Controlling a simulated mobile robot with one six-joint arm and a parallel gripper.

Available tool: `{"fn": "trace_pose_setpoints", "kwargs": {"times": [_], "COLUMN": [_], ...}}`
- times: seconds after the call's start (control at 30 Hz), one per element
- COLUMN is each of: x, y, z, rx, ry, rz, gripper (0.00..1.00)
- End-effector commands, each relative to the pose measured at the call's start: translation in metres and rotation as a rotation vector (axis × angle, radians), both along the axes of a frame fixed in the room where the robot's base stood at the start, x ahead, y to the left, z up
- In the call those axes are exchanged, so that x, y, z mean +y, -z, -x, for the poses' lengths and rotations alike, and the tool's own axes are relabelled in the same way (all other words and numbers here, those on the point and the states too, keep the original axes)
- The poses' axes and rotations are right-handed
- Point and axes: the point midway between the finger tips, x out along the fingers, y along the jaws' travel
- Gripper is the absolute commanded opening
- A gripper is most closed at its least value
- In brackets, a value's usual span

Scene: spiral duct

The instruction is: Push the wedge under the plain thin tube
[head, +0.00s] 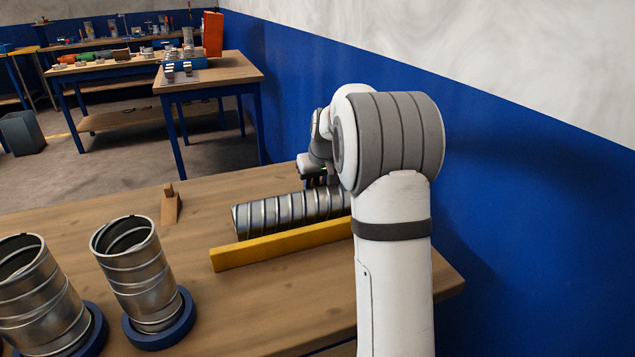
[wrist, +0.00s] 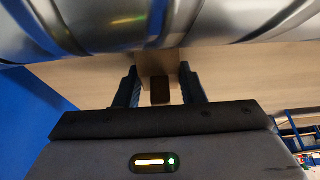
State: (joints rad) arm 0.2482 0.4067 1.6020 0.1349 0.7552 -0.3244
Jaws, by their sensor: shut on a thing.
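A silvery metal tube (head: 290,211) with spiral seams lies on its side on the wooden table; it fills the top of the wrist view (wrist: 110,25). My gripper (head: 318,182) is low at the tube's far side, partly hidden by the tube and my arm. In the wrist view my gripper (wrist: 159,74) is shut on a wooden wedge (wrist: 158,62) by its darker upright block (wrist: 160,92). The wedge points at the tube's side; its tip is hidden by the tube, so I cannot tell whether it touches. Another wooden wedge (head: 171,208) stands left of the tube.
A yellow bar (head: 280,245) lies along the tube's near side. Two metal tubes stand at the front left, one (head: 137,272) in a blue ring (head: 160,333), the other (head: 38,300) likewise. A blue wall (head: 500,200) is close behind and right. The left tabletop is mostly clear.

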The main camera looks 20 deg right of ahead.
Motion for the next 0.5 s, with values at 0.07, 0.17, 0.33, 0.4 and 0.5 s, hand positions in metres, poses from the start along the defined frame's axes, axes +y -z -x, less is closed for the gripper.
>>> {"fn": "trace_pose_setpoints", "kwargs": {"times": [0.07, 0.17, 0.33, 0.4, 0.5], "x": [0.0, 0.0, 0.0, 0.0, 0.0], "y": [0.0, 0.0, 0.0, 0.0, 0.0], "z": [0.003, 0.006, 0.011, 0.013, 0.016], "rx": [-0.001, -0.001, -0.001, -0.001, -0.001], "ry": [0.0, 0.0, 0.001, 0.001, 0.001], "rz": [0.0, 0.0, 0.0, 0.0, 0.0], "gripper": [0.08, 0.08, 0.08, 0.08, 0.08]}}
